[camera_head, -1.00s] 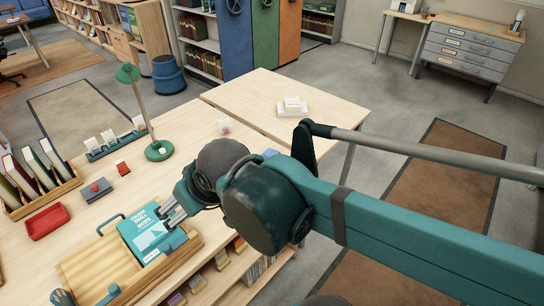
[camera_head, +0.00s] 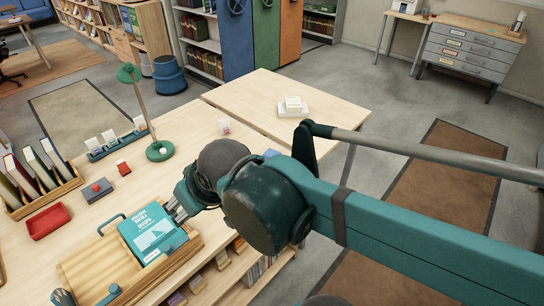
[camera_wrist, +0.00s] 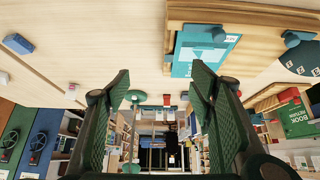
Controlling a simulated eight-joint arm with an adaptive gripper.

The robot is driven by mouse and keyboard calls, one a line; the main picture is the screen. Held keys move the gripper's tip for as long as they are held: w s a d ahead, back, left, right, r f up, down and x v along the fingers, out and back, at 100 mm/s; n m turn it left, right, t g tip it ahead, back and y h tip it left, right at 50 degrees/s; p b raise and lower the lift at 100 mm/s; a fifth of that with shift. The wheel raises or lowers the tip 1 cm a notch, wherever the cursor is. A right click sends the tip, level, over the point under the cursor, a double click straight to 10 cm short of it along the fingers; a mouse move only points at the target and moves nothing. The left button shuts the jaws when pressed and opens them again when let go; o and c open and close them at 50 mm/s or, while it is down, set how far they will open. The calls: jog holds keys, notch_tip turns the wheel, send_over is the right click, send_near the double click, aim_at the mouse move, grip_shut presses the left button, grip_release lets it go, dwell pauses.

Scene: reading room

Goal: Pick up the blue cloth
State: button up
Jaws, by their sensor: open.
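A small blue patch (camera_head: 270,153), which may be the blue cloth, shows on the table just behind my arm in the camera_head view. Most of it is hidden by the arm. A blue item (camera_wrist: 18,44) lies on the pale tabletop at the far left of the wrist view. It looks like the same thing, but I cannot tell for sure. My gripper (camera_wrist: 157,88) is open and empty, its two dark green fingers spread apart. In the camera_head view its fingertips (camera_head: 173,212) are beside the teal booklet, apart from the blue patch.
A teal booklet (camera_head: 152,232) lies in a wooden tray (camera_head: 98,268) by the table's near edge. A green lamp (camera_head: 160,151), a red tray (camera_head: 47,221), a book rack (camera_head: 45,200) and a white stack (camera_head: 293,107) stand on the table. The tabletop's middle is mostly clear.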

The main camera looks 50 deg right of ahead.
jog(key=w+d, duration=0.1)
jog(key=m+g+p, duration=0.7)
jog(key=m+p, duration=0.8)
jog(key=m, duration=0.1)
send_over(270, 154)
notch_tip(270, 154, down, 8)
jog(key=shift+s+f, duration=0.1)
jog(key=shift+s, duration=0.05)
jog(key=shift+f+b, duration=0.4)
jog(key=shift+f, duration=0.9)
